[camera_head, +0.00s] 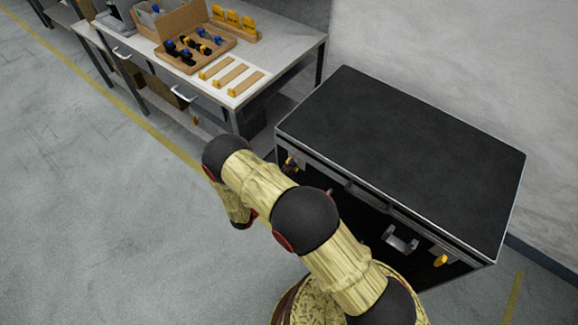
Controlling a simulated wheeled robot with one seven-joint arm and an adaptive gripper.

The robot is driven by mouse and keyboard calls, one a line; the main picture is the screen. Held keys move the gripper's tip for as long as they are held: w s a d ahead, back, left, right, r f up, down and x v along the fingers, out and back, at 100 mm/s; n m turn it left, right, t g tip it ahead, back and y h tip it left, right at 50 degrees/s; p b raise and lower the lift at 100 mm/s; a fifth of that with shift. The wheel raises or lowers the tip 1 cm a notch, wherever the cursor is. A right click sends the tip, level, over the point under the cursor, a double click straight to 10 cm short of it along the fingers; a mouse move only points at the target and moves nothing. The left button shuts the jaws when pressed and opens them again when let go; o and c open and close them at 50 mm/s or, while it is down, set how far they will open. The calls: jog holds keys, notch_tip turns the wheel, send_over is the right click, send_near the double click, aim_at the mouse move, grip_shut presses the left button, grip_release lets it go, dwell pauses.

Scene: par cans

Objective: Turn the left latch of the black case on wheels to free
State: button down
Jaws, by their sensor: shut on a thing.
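The black case (405,150) stands against the wall, its lid closed and its latched front facing my arm. The left latch (289,162) is a small yellow piece near the left end of that front, only partly visible. Dark fingertips of my gripper (291,168) show at this latch, shut on it. The rest of my gripper is hidden behind my arm. How far the latch is turned cannot be made out. The right latch (440,260) is yellow and in plain view near the right end.
A grey handle (400,240) sits on the case front, left of the right latch. A workbench (290,50) at upper left bears a wooden tray (183,62) of tools and several wooden strips. The floor at left is clear.

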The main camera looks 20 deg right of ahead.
jog(key=shift+w+a+f+n+p, duration=0.1)
jog(key=shift+n+p, duration=0.2)
jog(key=shift+n, duration=1.95)
jog(key=shift+w+a+f+n+p, duration=0.1)
jog(key=shift+n+p, duration=0.2)
jog(key=shift+n, duration=1.95)
jog(key=c, duration=1.9)
grip_release()
jog(key=shift+s, duration=0.1)
jog(key=shift+o, duration=0.3)
jog(key=shift+d, duration=0.1)
jog(key=v, duration=1.2)
